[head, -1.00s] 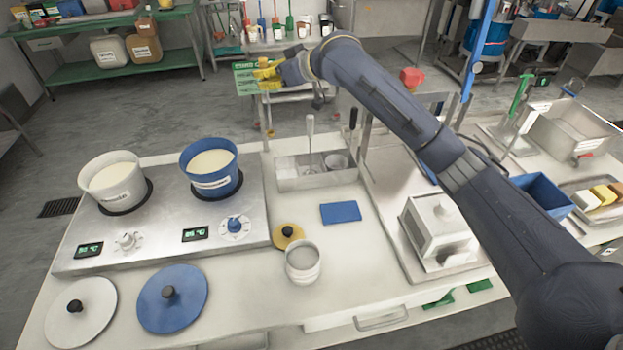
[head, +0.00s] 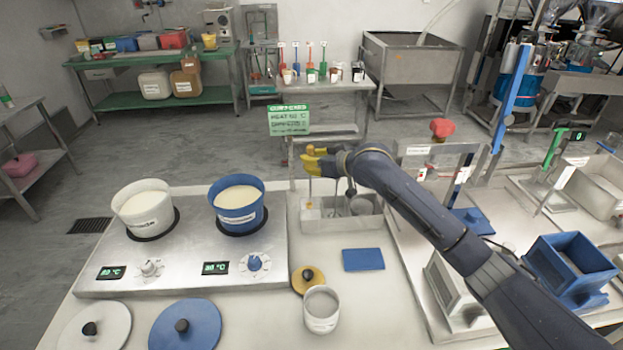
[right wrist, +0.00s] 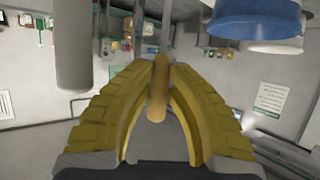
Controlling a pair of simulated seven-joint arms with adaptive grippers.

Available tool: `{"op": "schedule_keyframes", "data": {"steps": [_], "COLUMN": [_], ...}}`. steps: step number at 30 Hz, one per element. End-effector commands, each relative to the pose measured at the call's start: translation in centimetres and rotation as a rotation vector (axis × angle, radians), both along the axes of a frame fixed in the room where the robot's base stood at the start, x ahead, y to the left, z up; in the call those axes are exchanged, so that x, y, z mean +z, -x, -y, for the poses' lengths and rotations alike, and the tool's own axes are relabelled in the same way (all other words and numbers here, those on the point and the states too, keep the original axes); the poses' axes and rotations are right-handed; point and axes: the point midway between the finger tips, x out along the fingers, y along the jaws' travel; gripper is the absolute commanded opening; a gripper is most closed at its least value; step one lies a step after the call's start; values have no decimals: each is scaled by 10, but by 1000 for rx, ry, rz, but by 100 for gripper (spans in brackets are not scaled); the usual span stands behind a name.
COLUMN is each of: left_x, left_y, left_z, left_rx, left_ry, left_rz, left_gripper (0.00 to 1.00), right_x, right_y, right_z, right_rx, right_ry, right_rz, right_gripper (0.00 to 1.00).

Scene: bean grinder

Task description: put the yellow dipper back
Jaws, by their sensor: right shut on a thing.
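My right gripper (head: 312,160) is over the left end of the metal holder (head: 345,224) in the head view. It is shut on the yellow dipper. The yellow handle (right wrist: 158,88) sits between the yellow fingertips in the right wrist view. In the head view the dipper's thin shaft (head: 309,188) hangs roughly upright below the fingers, its lower end at the holder's left part. I cannot tell whether it rests inside or touches the bottom. My left gripper is not in view.
A white pot (head: 146,210) and a blue pot (head: 238,207) stand on the hotplate left of the holder. A blue pad (head: 363,260), a small yellow lid (head: 308,279) and a white cup (head: 321,310) are in front. My right arm crosses the right side.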

Motion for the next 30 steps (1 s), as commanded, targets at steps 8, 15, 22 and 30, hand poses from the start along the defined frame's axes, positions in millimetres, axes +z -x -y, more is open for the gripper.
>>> {"op": "schedule_keyframes", "data": {"steps": [8, 15, 22, 30], "left_x": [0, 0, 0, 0], "left_y": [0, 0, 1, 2], "left_z": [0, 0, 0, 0], "left_rx": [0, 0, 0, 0], "left_ry": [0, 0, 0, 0], "left_rz": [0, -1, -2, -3], "left_gripper": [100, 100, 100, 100], "right_x": [-20, -35, -61, -64], "right_y": [0, 0, 0, 0], "right_z": [0, 0, -1, 0], "right_rx": [0, 1, 1, 0], "right_ry": [1, 0, -1, 0], "right_rz": [1, -2, -1, 1], "right_gripper": [0, 0, 0, 0]}}
